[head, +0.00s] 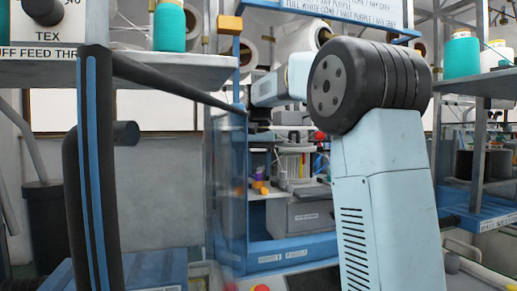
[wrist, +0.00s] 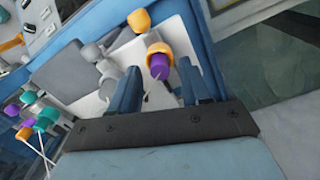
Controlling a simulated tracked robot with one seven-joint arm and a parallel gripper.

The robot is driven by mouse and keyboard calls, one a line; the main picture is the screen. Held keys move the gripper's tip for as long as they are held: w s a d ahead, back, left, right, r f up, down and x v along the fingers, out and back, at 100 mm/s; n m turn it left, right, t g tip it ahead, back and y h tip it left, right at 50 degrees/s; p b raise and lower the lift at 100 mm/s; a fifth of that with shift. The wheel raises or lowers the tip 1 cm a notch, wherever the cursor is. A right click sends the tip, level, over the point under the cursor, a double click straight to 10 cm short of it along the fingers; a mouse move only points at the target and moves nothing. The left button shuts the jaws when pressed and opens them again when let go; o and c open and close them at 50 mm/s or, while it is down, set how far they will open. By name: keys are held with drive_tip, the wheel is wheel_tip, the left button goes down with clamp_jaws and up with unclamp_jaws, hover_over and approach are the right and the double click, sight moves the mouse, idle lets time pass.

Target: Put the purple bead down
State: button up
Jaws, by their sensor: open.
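The purple bead (wrist: 159,65) shows in the wrist view between my gripper's two blue fingers. It sits at an orange ring-shaped piece (wrist: 157,49); whether it rests on or in that piece I cannot tell. My gripper (wrist: 159,68) is open, with a gap between each finger and the bead. In the head view a small purple thing (head: 256,176), likely the same bead, shows on the pale shelf beside orange pieces (head: 262,188).
Another orange piece (wrist: 139,20) lies just beyond the bead. Grey knobbed parts (wrist: 104,70) stand to its left. Several purple, teal and orange pieces (wrist: 42,120) are at the left edge. A blue frame (head: 227,170) and a grey box (head: 303,216) flank the shelf.

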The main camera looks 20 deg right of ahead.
sight(257, 173)
wheel_tip(257, 173, up, 13)
drive_tip(key=shift+a, duration=0.3)
drive_tip(key=shift+s, duration=0.15)
